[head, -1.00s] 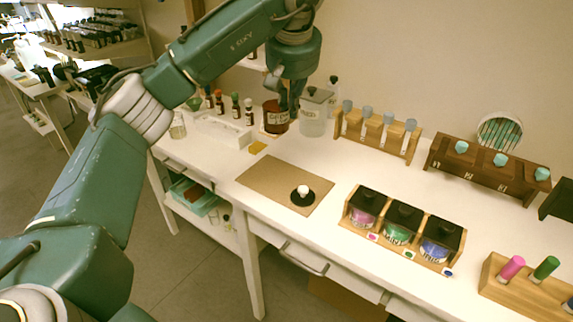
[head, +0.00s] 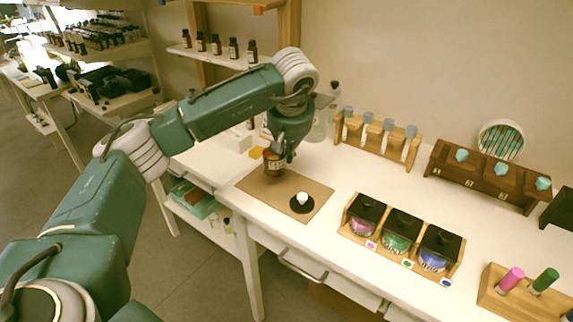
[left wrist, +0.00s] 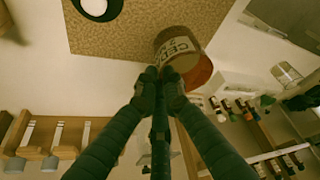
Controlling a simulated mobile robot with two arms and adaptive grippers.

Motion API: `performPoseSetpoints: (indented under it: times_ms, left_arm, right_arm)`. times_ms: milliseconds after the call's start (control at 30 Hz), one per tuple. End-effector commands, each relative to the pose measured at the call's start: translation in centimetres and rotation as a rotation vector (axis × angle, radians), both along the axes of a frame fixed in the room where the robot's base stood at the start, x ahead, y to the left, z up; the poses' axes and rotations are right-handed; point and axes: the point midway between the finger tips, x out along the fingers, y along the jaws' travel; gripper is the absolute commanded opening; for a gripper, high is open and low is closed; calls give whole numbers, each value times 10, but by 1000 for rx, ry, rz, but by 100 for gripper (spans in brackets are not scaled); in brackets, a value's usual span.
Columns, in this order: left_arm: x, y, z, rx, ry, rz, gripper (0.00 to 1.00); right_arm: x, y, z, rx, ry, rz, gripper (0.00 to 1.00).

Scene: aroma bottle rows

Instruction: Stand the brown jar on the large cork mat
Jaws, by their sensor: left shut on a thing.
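The brown jar (head: 275,163) has a pale label and is over the back part of the large cork mat (head: 262,190). My left gripper (head: 287,151) is shut on the jar and comes down on it from above. I cannot tell whether the jar's base touches the mat. The left wrist view shows the fingertips (left wrist: 160,82) at the jar (left wrist: 180,48), whose label is partly readable, with the cork mat (left wrist: 110,38) behind. A round black lid with a white knob (head: 302,201) lies on the mat's front right. My right gripper is not in view.
A wooden rack with grey-capped vials (head: 376,138) stands behind to the right. A three-bay wooden box of jars with black lids (head: 402,232) is right of the mat. A clear jar (head: 318,128) stands behind the arm. The mat's left front part is bare.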

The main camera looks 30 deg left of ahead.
Motion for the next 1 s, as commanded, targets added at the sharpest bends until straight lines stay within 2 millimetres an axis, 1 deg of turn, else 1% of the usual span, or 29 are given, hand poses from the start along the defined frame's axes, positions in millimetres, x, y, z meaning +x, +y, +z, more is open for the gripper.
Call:
performPoseSetpoints:
  times_ms: [67, 233, 333, 567, 700, 733, 800, 1000]
  left_arm:
    - [0, 0, -5, 1, -1, 0, 0]
    - [-1, 0, -30, 1, 3, 1, 0]
    - [0, 0, -41, 1, 1, 0, 0]
    - [0, 0, -42, 0, -1, 1, 0]
    - [0, 0, -46, 1, -1, 0, 0]
    - [0, 0, -46, 1, 1, 0, 13]
    - [0, 0, -46, 1, 1, 0, 26]
    - [0, 0, -45, 1, 1, 0, 26]
  right_arm:
    - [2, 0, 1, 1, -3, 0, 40]
    - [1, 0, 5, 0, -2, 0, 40]
    - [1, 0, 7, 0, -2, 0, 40]
    - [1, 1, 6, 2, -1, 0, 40]
    - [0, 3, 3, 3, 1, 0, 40]
    - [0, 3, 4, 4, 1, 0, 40]
    - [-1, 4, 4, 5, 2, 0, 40]
    - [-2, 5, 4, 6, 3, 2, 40]
